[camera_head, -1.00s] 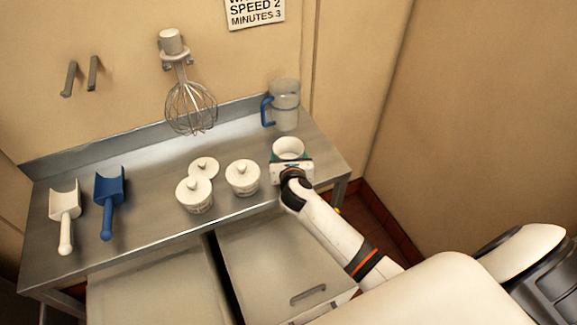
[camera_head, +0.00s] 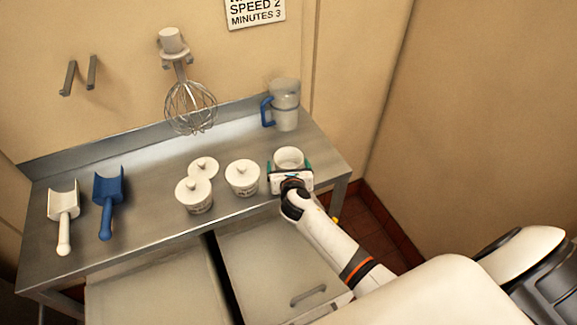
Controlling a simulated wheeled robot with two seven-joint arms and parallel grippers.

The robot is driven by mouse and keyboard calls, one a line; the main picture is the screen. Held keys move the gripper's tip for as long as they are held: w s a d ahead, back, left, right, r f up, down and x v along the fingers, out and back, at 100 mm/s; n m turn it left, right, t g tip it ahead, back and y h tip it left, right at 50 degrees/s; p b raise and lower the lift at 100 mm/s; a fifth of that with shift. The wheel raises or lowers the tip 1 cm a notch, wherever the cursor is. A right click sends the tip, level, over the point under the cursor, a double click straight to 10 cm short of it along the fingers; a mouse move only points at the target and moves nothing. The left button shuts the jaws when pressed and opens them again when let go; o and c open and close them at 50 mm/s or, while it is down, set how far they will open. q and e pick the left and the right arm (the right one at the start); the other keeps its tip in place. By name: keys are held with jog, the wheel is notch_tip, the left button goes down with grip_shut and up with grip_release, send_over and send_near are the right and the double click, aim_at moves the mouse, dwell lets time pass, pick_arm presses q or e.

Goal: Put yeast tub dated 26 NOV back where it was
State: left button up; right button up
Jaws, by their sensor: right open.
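Two white lidded tubs stand on the steel table, a left tub (camera_head: 194,196) and a middle tub (camera_head: 242,178). The print on the tubs is too small to read, so I cannot tell which is dated 26 NOV. My right gripper (camera_head: 288,170) is open at the open tub, its teal-tipped fingers on either side of it. The gripper body hides the tub's front. My left gripper is not in view.
The steel table (camera_head: 140,225) also holds a white scoop (camera_head: 63,215), a blue scoop (camera_head: 107,200) and a clear jug (camera_head: 286,105) with a blue handle. A whisk (camera_head: 190,105) hangs on the wall. Pale bins (camera_head: 270,265) stand below the front edge.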

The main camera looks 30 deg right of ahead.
jog(key=shift+r, duration=0.25)
jog(key=v, duration=1.2)
jog(key=shift+f, duration=0.1)
